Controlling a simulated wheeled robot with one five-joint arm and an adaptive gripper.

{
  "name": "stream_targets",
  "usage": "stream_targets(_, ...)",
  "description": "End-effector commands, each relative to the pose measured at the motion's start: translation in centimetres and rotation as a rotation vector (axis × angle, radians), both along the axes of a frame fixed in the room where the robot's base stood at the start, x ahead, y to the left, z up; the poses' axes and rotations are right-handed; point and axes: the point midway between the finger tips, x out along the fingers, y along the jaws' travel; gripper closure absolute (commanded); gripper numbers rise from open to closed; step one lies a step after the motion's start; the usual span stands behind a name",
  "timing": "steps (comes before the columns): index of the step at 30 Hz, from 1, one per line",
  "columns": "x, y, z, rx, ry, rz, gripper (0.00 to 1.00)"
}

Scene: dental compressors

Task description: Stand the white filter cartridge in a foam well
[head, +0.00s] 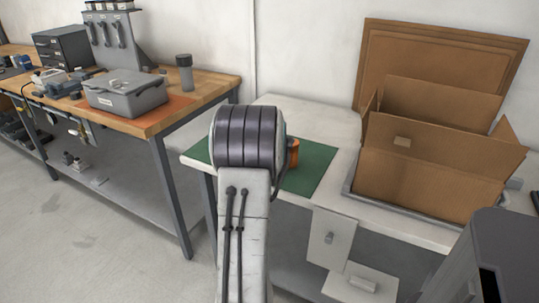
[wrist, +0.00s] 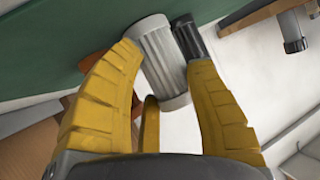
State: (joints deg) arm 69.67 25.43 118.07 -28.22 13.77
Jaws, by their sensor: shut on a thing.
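The white filter cartridge (wrist: 166,72) is a pale ribbed cylinder in the wrist view. It sits between the two yellow fingers of my gripper (wrist: 162,58), which is shut on it. It looks tilted in this view, close over the green mat (wrist: 60,50). In the head view my own arm hides the gripper and the cartridge. The green mat (head: 312,172) lies on a white bench there. I can make out no foam well in either view.
A dark ribbed cylinder (wrist: 188,38) is right beside the cartridge. An orange object (head: 293,152) stands on the mat right of my arm. An open cardboard box (head: 430,165) fills the bench's right side. A wooden workbench (head: 205,88) with a grey case (head: 125,97) stands left.

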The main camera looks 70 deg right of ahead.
Motion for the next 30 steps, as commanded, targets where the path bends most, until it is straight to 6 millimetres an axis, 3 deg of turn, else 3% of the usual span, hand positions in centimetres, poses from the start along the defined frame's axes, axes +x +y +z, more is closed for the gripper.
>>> stream_targets(8, 0.0, 0.0, -0.2, -0.001, 0.000, 0.000, 0.83)
stream_targets(9, 0.0, 0.0, -0.2, -0.001, 0.000, 0.000, 0.48)
stream_targets(15, 0.0, 0.0, -0.1, -0.001, 0.000, 0.000, 0.30)
stream_targets(26, 0.0, 0.0, 0.2, 0.001, 0.000, 0.000, 0.28)
stream_targets(30, -0.4, 1.1, 0.7, -0.001, 0.000, 0.000, 0.28)
